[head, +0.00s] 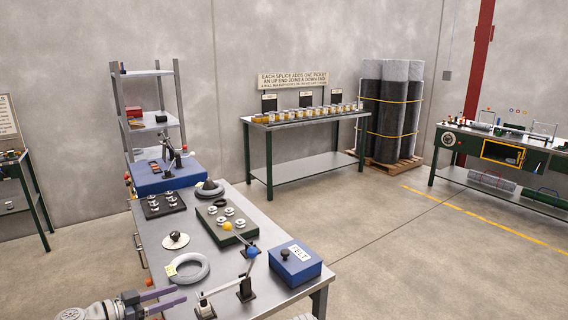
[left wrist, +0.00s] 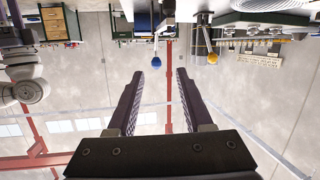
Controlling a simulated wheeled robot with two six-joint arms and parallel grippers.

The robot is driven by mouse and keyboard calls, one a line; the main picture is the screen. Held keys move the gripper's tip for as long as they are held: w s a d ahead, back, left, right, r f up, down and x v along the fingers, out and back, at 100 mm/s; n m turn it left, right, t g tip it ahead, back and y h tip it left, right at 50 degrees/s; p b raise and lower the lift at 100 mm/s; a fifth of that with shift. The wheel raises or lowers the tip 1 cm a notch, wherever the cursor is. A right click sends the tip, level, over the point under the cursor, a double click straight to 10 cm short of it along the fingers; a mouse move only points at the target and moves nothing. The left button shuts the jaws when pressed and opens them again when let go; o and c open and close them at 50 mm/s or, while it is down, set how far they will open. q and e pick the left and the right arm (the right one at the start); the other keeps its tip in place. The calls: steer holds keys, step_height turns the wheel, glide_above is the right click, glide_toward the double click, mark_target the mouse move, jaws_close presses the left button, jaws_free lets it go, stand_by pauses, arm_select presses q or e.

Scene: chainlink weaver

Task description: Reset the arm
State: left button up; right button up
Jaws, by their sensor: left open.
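My left gripper (head: 172,300) is at the lower left of the head view, beside the near-left edge of the workbench (head: 222,250). Its two dark fingers are apart with nothing between them. The left wrist view, which looks upside down, also shows the fingers (left wrist: 168,75) spread and empty, with wall and red beams behind. My right gripper is not visible in either view.
The bench holds a blue box (head: 296,268), a grey wire coil (head: 188,268), a yellow-knobbed lever (head: 228,227), a blue-knobbed lever (head: 252,251) and a green tray (head: 228,222). A table with several jars (head: 305,113) stands behind. Open floor lies right.

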arm_select(q)
steer(key=s+d+f+n+g+y, duration=0.1)
steer(key=d+f+g, duration=0.25)
steer(key=d, duration=0.35)
steer(key=s+d+f+g+y, duration=0.1)
steer(key=s+d+f+g, duration=0.15)
steer(key=d+f, duration=0.35)
steer(key=s+d+f+n+g+y, duration=0.3)
steer(key=s+d+f+g+y, duration=0.1)
steer(key=s+d+f+y, duration=0.3)
steer(key=s+d+y, duration=0.2)
steer(key=s+y, duration=0.1)
steer(key=shift+d+n+g, duration=0.3)
steer(key=shift+g, duration=0.1)
steer(key=shift+f, duration=0.1)
